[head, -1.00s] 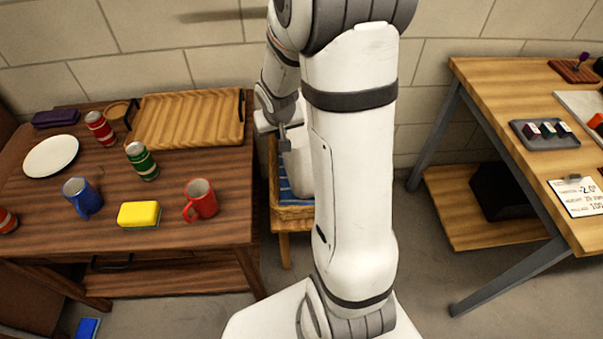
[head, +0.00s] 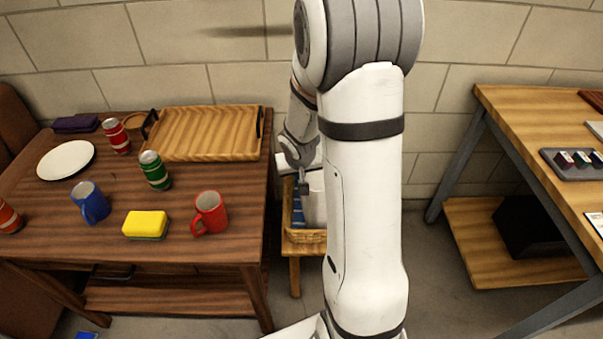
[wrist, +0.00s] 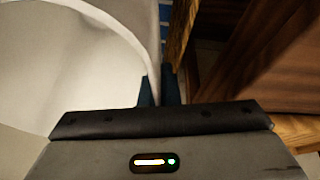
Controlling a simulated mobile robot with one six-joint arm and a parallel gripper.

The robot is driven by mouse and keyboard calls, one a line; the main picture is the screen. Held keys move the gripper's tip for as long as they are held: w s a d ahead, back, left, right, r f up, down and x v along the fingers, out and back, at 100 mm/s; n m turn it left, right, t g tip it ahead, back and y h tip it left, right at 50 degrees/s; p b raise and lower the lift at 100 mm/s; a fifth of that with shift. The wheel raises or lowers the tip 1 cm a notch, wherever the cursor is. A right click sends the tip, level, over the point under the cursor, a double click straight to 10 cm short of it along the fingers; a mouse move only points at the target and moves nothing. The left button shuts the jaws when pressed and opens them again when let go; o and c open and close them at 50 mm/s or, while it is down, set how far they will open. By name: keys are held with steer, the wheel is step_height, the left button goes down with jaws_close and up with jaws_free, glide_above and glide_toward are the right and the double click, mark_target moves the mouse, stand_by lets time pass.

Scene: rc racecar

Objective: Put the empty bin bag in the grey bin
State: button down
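A white, open-topped, thin-walled thing, which looks like the bin bag (head: 314,208), stands in a wicker basket (head: 306,237) on a small wooden stool. My arm hides part of it in the head view. In the wrist view the white bag (wrist: 60,60) fills the left side, with its opening facing the camera. My gripper (head: 304,188) is at its upper edge. The two dark fingertips (wrist: 158,88) are close together, with the white edge running between them, so my gripper looks shut on the rim. I cannot make out a grey bin in either view.
The brown table (head: 180,243) on the left holds mugs, cans, a sponge (head: 146,224), a plate and a wooden tray (head: 205,133). A workbench (head: 540,125) stands on the right, with a black box (head: 530,226) on its lower shelf. Some floor between them is clear.

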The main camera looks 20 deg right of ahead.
steer(key=shift+f, duration=0.35)
steer(key=c, duration=1.7)
jaws_free()
steer(key=shift+s, duration=0.1)
